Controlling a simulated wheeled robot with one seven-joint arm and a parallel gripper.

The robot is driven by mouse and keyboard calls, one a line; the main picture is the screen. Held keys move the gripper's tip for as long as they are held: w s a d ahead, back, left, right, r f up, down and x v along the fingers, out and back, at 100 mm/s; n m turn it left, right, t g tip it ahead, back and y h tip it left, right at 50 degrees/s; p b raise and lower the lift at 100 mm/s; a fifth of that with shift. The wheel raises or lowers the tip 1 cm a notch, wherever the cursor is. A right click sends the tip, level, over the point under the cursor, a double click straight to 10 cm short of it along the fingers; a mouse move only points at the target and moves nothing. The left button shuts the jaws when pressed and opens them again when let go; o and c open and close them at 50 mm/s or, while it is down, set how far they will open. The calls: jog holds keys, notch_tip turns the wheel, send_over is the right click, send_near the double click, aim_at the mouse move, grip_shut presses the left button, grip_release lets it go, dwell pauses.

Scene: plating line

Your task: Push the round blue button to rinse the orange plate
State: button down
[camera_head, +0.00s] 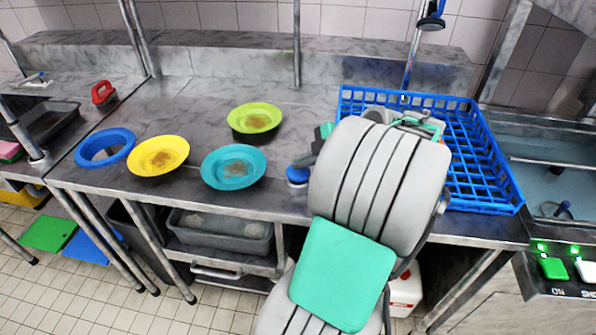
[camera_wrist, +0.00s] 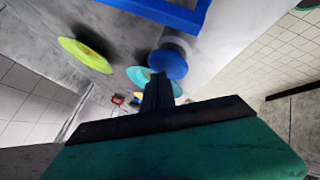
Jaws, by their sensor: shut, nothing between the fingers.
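The round blue button (camera_head: 298,175) sits on a grey base at the table's front edge, just left of my arm. In the wrist view the blue button (camera_wrist: 170,64) is just beyond my fingertips. My gripper (camera_wrist: 159,82) is shut and empty, its dark fingers together. The tips overlap the button's lower edge in that view; I cannot tell whether they touch it. In the head view my arm mostly hides the gripper. No plate looks clearly orange. A yellow plate (camera_head: 158,155) with a brown stain, a teal plate (camera_head: 234,166) and a lime plate (camera_head: 254,118) stand on the table.
A blue crate (camera_head: 485,170) stands right of and behind my arm. A water basin (camera_head: 550,180) with a green switch (camera_head: 553,268) is at far right. The table's back middle is clear.

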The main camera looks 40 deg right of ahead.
aim_at(302, 172)
jog(key=shift+f+b, duration=0.6)
dwell(0.4)
dwell(0.3)
jog(key=shift+r+p, duration=0.7)
jog(key=shift+r, duration=0.5)
jog(key=shift+r+p, duration=1.55)
jog(key=shift+r, duration=0.95)
